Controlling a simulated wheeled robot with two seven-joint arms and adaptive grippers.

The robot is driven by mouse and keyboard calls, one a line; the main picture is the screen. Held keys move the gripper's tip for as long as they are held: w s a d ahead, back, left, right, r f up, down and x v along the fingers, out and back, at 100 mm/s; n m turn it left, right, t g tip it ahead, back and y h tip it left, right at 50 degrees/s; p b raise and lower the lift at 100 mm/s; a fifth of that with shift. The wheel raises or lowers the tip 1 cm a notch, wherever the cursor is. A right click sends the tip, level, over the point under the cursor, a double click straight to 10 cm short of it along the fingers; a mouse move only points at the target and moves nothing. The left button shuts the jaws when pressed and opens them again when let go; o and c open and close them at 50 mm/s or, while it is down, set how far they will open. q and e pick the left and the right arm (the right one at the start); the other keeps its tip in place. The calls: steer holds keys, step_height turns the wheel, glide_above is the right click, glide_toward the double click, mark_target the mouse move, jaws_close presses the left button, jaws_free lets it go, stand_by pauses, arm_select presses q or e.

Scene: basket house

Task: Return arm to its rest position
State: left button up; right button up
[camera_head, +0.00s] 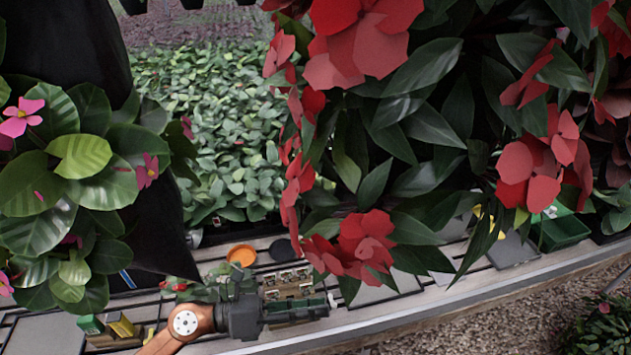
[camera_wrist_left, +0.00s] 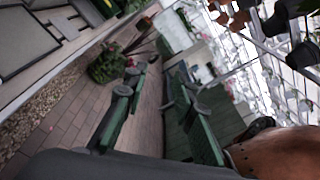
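My left arm (camera_head: 183,325) is copper coloured and enters from the bottom of the head view. Its dark gripper with green fingers (camera_head: 318,304) is over the slatted bench (camera_head: 395,317), near its front edge. In the left wrist view the two green fingers (camera_wrist_left: 160,82) stand well apart with nothing between them. The gripper is open and empty. Brown and green parts beside the fingers in the head view are too small to tell apart. My right gripper is not in view.
Red-flowered plants (camera_head: 360,235) hang over the bench. A pink-flowered plant (camera_head: 75,185) is at the left. An orange disc (camera_head: 241,255), a dark disc (camera_head: 283,250) and a green container (camera_head: 562,232) are on the bench. Gravel (camera_head: 500,315) lies in front.

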arm_select(q)
steer(key=w+a+r+n+t+y, duration=0.3)
steer(key=w+a+n+t, duration=0.4)
steer(key=n, duration=0.4)
steer(key=w+a+r+n+t+y, duration=0.2)
steer(key=w+a+n+t+y, duration=0.15)
steer(key=a+n+t, duration=0.6)
steer(key=s+a+f+n+g+y, duration=0.3)
steer(key=a+f+n+g+y, duration=0.2)
steer(key=a+f+n+y, duration=1.15)
steer(key=s+a+f+n+g+h, duration=0.2)
steer(key=s+f+n+g+h, duration=0.65)
steer(key=s+f, duration=1.65)
step_height(320, 180, down, 32)
steer(key=s+d+m+g+y, duration=0.2)
steer(key=s+g+y, duration=0.1)
steer(key=g, duration=0.1)
steer(key=s+f+g, duration=0.1)
steer(key=s+f, duration=1.4)
steer(key=s, duration=0.3)
steer(key=shift+s+a+m, duration=0.2)
steer(key=shift+a+m, duration=0.1)
steer(key=shift+m, duration=0.15)
